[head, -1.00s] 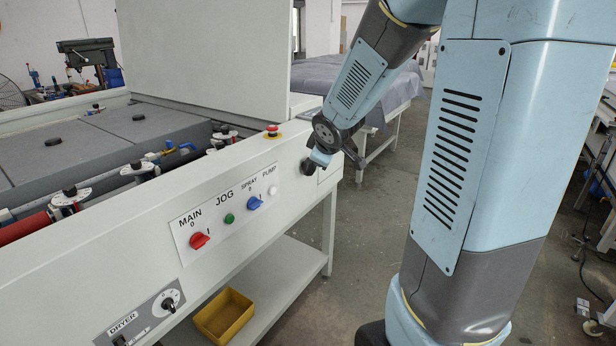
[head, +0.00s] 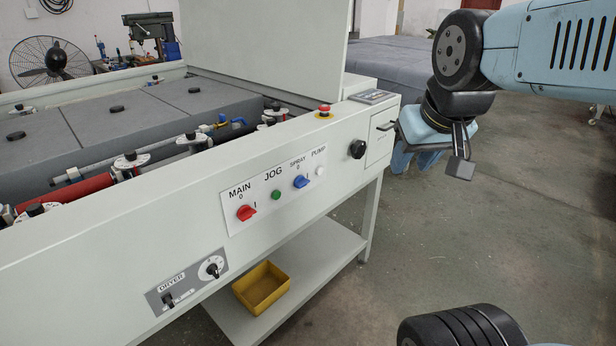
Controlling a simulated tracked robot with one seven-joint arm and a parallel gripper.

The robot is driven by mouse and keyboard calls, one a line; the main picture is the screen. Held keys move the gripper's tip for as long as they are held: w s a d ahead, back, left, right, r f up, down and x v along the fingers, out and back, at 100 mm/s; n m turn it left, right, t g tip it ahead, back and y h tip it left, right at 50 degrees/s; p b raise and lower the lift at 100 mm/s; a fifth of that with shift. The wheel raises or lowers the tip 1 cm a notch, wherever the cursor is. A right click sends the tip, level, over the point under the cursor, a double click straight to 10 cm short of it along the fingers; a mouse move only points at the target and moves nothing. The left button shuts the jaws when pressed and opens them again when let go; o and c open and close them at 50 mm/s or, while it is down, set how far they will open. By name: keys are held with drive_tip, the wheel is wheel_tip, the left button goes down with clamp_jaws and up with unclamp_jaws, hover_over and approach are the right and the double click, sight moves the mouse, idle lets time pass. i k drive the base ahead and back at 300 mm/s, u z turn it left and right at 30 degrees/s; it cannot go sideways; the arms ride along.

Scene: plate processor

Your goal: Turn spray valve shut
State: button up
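A small valve with a blue lever (head: 238,122) and a brass-coloured body sits on the pipe along the machine's roller bed. On the front panel, a blue SPRAY knob (head: 301,182) sits between the green JOG button and the white PUMP button. I cannot tell from the labels which one is the spray valve. My gripper (head: 423,147) is at the right, beyond the machine's right end, apart from both.
A yellow bin (head: 262,288) stands on the lower shelf. Open floor (head: 500,240) lies at right.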

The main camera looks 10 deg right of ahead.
sight(300, 182)
drive_tip(key=z, duration=0.45)
drive_tip(key=k, duration=1.15)
drive_tip(key=u, duration=0.55)
drive_tip(key=i, duration=1.05)
drive_tip(key=z, duration=0.05)
